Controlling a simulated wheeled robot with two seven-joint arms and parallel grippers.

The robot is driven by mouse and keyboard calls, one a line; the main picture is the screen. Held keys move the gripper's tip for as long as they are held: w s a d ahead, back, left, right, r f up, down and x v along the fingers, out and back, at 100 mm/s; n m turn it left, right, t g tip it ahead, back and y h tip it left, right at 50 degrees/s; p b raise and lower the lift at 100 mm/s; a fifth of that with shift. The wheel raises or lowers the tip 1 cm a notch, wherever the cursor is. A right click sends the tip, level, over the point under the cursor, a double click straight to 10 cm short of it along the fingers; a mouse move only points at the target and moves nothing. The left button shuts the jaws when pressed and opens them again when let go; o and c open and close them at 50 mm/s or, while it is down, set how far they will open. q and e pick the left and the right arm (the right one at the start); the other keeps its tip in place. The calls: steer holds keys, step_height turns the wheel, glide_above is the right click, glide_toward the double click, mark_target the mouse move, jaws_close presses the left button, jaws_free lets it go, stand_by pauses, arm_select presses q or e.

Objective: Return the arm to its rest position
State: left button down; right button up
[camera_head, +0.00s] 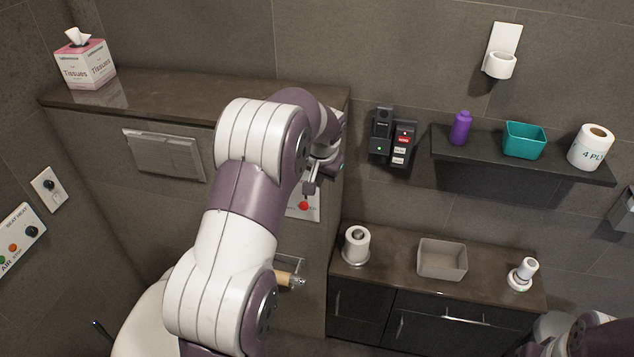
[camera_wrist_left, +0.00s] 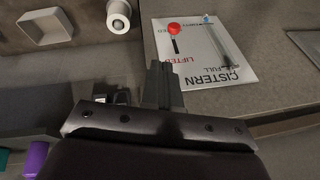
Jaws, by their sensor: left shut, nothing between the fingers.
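My left arm reaches up from the bottom of the head view. Its gripper (camera_head: 312,187) points down in front of the side of the boxed-in ledge, partly hidden by my own wrist. In the left wrist view the two fingers (camera_wrist_left: 163,84) are together with nothing between them. A white cistern panel (camera_wrist_left: 205,58) with a red knob (camera_wrist_left: 174,29) shows beyond the fingertips. The same red knob (camera_head: 303,206) shows just below the gripper in the head view. I cannot tell whether the fingers touch the panel. Part of my right arm shows at the lower right; its gripper is out of the picture.
A tissue box (camera_head: 86,62) stands on the ledge (camera_head: 180,92). A wall shelf (camera_head: 480,160) holds a purple bottle (camera_head: 461,128), a teal bin (camera_head: 524,140) and a paper roll (camera_head: 591,148). The counter (camera_head: 395,262) holds a roll on a stand (camera_head: 356,245) and a grey tray (camera_head: 442,259).

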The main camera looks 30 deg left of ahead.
arm_select(q)
steer(key=shift+a, duration=0.2)
steer(key=s+d+f+g+h, duration=0.1)
steer(key=s+d, duration=0.5)
steer(key=s, duration=0.6)
steer(key=s+d+f+g+h, duration=0.1)
steer(key=s+d, duration=0.6)
steer(key=s, duration=0.6)
steer(key=shift+s+d+f+m, duration=0.2)
steer(key=shift+d+f+m, duration=0.05)
steer(key=shift+m, duration=0.05)
steer(key=shift+s, duration=0.1)
